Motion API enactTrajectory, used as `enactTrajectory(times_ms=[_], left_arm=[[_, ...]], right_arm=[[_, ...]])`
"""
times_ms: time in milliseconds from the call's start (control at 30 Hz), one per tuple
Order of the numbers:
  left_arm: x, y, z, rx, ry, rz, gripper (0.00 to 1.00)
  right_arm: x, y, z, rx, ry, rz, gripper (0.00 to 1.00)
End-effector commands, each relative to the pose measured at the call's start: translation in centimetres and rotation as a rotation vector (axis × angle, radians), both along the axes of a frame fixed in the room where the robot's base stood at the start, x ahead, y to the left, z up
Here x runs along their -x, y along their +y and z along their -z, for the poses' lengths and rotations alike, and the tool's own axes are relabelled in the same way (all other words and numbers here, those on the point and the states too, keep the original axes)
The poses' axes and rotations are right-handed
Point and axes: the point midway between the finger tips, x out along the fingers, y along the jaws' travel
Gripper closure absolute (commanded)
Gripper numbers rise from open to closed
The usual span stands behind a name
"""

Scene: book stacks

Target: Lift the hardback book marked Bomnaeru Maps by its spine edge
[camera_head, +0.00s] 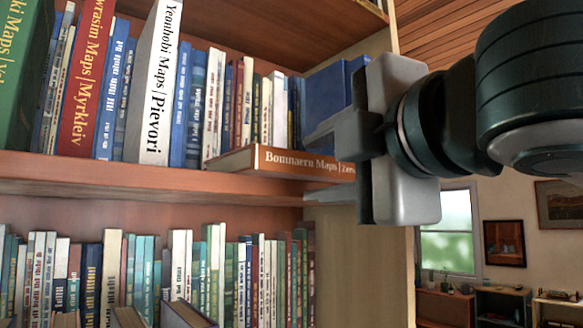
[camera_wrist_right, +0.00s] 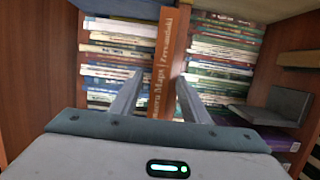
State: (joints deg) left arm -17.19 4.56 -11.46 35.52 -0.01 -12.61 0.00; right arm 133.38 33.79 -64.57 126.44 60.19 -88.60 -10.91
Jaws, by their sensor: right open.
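The orange-brown hardback marked Bomnaeru Maps (camera_head: 290,161) lies flat on the upper shelf, its lettered spine facing out at the shelf's front edge. The right end of its spine is hidden behind my right gripper (camera_head: 312,164). That gripper is open, with one finger above the spine and one below it. In the right wrist view the same book (camera_wrist_right: 172,48) runs between the two spread fingers of the gripper (camera_wrist_right: 160,82). I see gaps beside the book, though contact is hard to judge. My left gripper is not in view.
Upright books, including a large white one (camera_head: 157,80) and a red one (camera_head: 86,75), fill the upper shelf (camera_head: 110,180) to the left. A blue book (camera_head: 325,95) stands behind my right gripper. More books line the lower shelf. Open room lies right of the bookcase.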

Motion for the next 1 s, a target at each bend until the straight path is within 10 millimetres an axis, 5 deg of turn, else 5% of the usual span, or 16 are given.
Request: enactTrajectory(times_ms=[267,467,1000], left_arm=[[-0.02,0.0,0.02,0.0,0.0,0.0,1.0],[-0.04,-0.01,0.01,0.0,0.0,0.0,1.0],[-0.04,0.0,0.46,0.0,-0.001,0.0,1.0]], right_arm=[[0.03,0.0,-0.01,0.0,0.0,0.0,0.58],[0.03,0.0,-0.01,0.0,0.0,0.0,1.0],[0.06,0.02,-0.68,-0.003,-0.002,0.0,1.0]])
